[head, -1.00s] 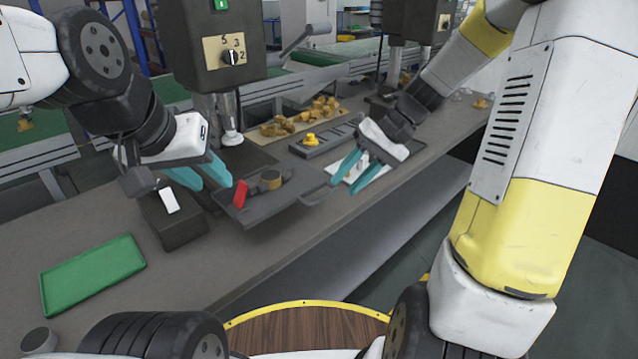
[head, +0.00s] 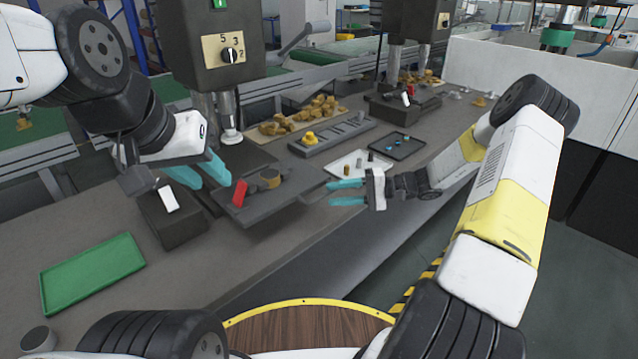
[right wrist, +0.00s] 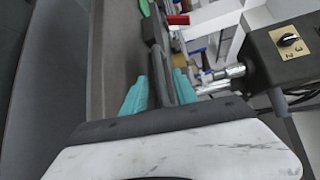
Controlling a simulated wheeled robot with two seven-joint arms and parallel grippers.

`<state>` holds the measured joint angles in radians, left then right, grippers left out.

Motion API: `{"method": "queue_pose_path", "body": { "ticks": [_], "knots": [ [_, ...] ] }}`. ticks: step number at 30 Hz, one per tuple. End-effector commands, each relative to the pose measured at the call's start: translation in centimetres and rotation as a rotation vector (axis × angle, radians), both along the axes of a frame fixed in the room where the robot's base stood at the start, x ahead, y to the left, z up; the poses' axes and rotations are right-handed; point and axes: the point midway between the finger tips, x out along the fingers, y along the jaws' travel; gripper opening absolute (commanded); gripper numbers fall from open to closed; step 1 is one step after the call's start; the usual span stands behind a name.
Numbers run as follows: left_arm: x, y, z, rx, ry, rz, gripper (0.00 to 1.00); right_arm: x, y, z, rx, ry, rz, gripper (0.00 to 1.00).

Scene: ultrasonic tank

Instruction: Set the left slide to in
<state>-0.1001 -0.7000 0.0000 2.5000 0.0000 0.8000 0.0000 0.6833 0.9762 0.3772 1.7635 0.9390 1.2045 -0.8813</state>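The left slide (head: 288,193) is a dark grey plate below the left press head (head: 215,55). It sticks out towards the table's front edge and carries a red clamp (head: 240,193) and a brass-coloured round part (head: 270,178). My right gripper (head: 331,193) is at the slide's right end with its fingers apart. In the right wrist view, a dark bar (right wrist: 164,75) lies between the teal fingers; I cannot tell whether they touch it. My left gripper (head: 213,182) is open and empty, left of the slide.
A dark box with a white rocker (head: 168,200) stands left of the slide. A green tray (head: 92,274) lies at the front left. A white tray (head: 345,163) with small parts, a grey rack (head: 335,138) and a second press station (head: 405,102) are further right.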

Motion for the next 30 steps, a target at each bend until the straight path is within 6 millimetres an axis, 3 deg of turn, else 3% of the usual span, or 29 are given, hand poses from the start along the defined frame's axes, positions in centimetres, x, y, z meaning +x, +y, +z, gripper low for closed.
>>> {"method": "queue_pose_path", "body": {
  "ticks": [7, 18, 24, 30],
  "knots": [
    [0.0, 0.0, 0.0, 0.000, 0.000, 0.000, 0.36, 0.2, 3.4, -0.5, -0.001, 0.001, 0.002, 0.35],
    [0.0, 0.0, 0.0, 0.000, 0.000, 0.000, 0.36, 0.3, 4.2, -0.6, -0.002, 0.000, 0.000, 0.35],
    [0.0, 0.0, 0.0, 0.000, 0.000, 0.000, 0.36, 0.3, 4.1, -0.6, -0.002, 0.000, 0.000, 0.00],
    [0.0, 0.0, 0.0, 0.000, 0.000, 0.000, 0.36, 0.3, 4.1, -0.6, -0.003, 0.000, 0.001, 0.00]
  ]
}}
